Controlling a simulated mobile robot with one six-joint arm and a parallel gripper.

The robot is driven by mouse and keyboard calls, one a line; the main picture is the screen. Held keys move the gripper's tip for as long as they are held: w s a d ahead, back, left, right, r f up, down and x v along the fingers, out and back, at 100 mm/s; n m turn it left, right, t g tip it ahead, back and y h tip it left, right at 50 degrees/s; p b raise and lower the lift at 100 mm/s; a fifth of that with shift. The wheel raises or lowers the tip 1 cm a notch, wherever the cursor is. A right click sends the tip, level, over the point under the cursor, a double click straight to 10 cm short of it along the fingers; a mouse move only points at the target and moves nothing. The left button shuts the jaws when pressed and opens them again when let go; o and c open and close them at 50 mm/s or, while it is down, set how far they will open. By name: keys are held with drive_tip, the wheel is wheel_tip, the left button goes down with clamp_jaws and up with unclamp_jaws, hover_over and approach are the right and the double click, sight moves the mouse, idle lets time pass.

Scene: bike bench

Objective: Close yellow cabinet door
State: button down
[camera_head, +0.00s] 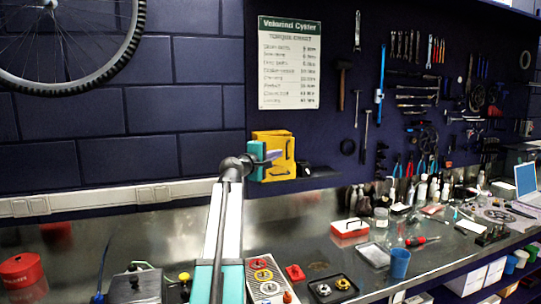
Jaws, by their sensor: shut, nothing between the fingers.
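The yellow cabinet (272,136) is small and mounted on the dark wall, below the torque chart. A dark handle-like shape shows on its right part, and another dark mark shows lower down. The picture is too small to tell how far its door stands open. My gripper (277,155), with a teal body and grey fingers, is at the end of my raised arm. It is in front of the cabinet's left and middle part and hides some of it. The fingers are shut and empty, pointing right. I cannot tell whether they touch the door.
A small dark shelf (322,172) with a black object is right of the cabinet. Below is a metal workbench (330,250) with a red-and-white box (349,228), a blue cup (400,263) and trays. A pegboard of tools hangs at right.

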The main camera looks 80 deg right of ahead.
drive_tip(key=shift+p+x, duration=0.6)
drive_tip(key=shift+x, duration=1.5)
drive_tip(key=shift+s, duration=0.15)
